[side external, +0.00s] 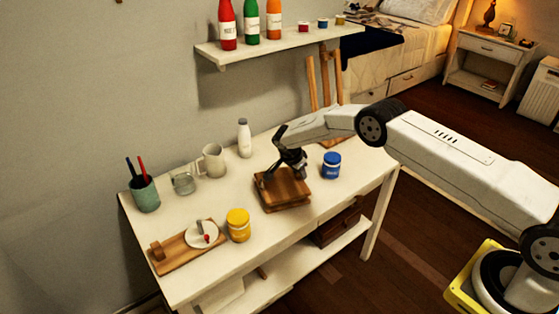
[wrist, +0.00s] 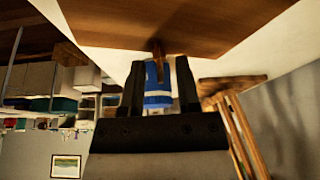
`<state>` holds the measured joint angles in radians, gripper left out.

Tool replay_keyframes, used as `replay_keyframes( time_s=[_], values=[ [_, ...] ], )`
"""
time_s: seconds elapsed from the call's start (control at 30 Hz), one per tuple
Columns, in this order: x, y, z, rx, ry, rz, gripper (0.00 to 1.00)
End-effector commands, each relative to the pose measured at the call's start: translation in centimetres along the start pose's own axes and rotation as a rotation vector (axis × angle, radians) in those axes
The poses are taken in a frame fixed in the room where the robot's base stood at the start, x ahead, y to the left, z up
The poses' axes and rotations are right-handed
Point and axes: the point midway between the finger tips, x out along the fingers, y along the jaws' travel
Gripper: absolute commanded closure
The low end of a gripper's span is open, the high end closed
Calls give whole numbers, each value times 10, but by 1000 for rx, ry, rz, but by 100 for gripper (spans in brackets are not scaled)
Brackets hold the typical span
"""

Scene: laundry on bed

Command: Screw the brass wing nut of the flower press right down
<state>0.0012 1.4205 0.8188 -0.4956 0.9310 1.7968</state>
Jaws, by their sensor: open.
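The wooden flower press (side external: 284,198) lies on the white table, and its brown board (wrist: 230,22) fills the top of the wrist view, which looks upside down. My gripper (side external: 293,170) is low over the press in the side view, hiding part of its top. In the wrist view my gripper (wrist: 160,66) has two dark fingers apart. Between them shows a narrow brown upright piece (wrist: 158,54) joined to the board, seemingly the wing nut on its bolt. Its wings and its contact with the fingers cannot be made out. The side view does not show the nut clearly.
A blue jar (side external: 331,166) stands right of the press and shows behind the fingers in the wrist view (wrist: 154,98). A yellow jar (side external: 238,225) stands front left. A mug (side external: 211,160) and white bottle (side external: 244,138) stand behind. A bottle shelf (side external: 270,47) hangs above.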

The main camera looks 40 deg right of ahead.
Motion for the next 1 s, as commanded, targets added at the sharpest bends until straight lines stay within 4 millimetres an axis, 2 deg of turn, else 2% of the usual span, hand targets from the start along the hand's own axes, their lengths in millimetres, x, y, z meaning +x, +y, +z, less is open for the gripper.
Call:
replay_keyframes(
  time_s=[0.27,0.8,1.0],
  values=[
    [-13,-1,0,-1,0,-1,59],
    [-71,0,0,0,0,-2,59],
    [-78,0,0,0,0,0,59]
  ],
)
